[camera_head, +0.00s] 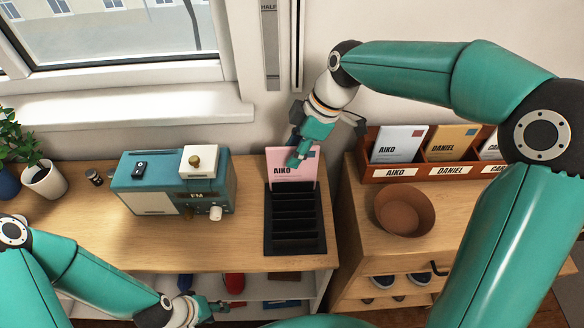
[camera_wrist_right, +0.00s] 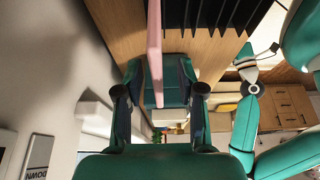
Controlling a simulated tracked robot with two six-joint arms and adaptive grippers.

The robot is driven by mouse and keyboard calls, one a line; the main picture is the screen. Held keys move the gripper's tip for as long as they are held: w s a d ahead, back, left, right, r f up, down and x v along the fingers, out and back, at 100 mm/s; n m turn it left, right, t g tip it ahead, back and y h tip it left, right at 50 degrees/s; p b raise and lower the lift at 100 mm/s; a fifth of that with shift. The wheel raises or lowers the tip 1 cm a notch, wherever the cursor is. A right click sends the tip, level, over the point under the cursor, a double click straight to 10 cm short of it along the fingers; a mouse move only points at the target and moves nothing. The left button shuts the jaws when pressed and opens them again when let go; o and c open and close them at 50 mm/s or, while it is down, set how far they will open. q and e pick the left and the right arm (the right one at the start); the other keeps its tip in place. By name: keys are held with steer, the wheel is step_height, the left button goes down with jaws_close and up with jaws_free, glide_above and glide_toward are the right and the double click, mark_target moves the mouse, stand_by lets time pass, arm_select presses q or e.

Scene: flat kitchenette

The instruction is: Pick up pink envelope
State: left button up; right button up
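The pink envelope (camera_head: 281,167), marked AIKO, stands upright in the rearmost part of a black slotted rack (camera_head: 268,226) on the wooden counter. My right gripper (camera_head: 299,153) is at the envelope's top edge and hides part of it. In the right wrist view the pink envelope (camera_wrist_right: 154,50) shows edge-on between the two spread fingers of my right gripper (camera_wrist_right: 160,88), with gaps on both sides. My left gripper (camera_head: 212,309) is low at the front, by the shelf below the counter; its fingers are too small to read.
A teal radio (camera_head: 132,182) stands left of the rack. To the right, a wooden sorter (camera_head: 441,174) holds several labelled envelopes, with a brown bowl (camera_head: 405,211) in front. A potted plant (camera_head: 45,181) is at far left. The wall is close behind the rack.

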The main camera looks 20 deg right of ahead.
mark_target(293, 171)
steer(key=x, duration=0.4)
steer(key=shift+w+p, duration=0.1)
steer(key=shift+p, duration=0.25)
steer(key=shift+f+b, duration=0.25)
steer(key=shift+b, duration=0.15)
stand_by(0.4)
jaws_close()
